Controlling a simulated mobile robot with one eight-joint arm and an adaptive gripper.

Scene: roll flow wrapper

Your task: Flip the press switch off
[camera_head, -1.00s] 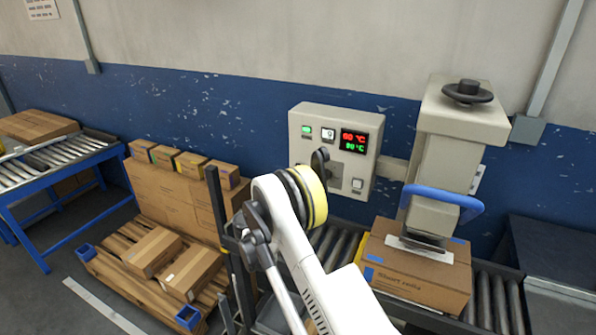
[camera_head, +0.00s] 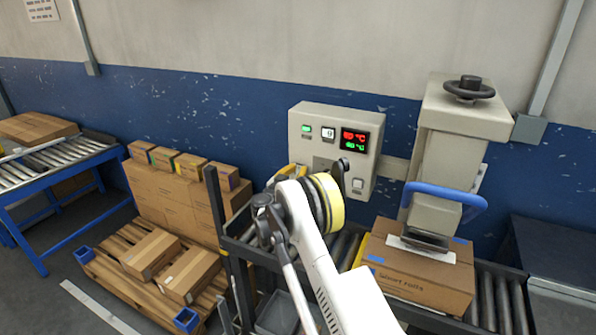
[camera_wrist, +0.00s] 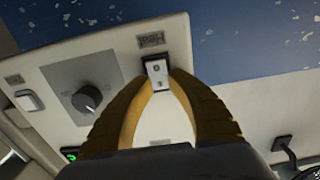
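The grey control box (camera_head: 309,112) is on the wall side, with its lower left face hidden by my arm in the head view. In the wrist view its panel (camera_wrist: 115,55) appears turned about upside down. A small white rocker switch (camera_wrist: 157,72) under a label that seems to read "Heat" sits at the fingertips of my gripper (camera_wrist: 162,80). The yellow fingers converge closely around it; contact is unclear. Another pale switch (camera_wrist: 28,100) lies beyond the dark knob (camera_wrist: 87,98); it also shows at the box's lower right in the head view (camera_head: 357,185). Its label is unreadable.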

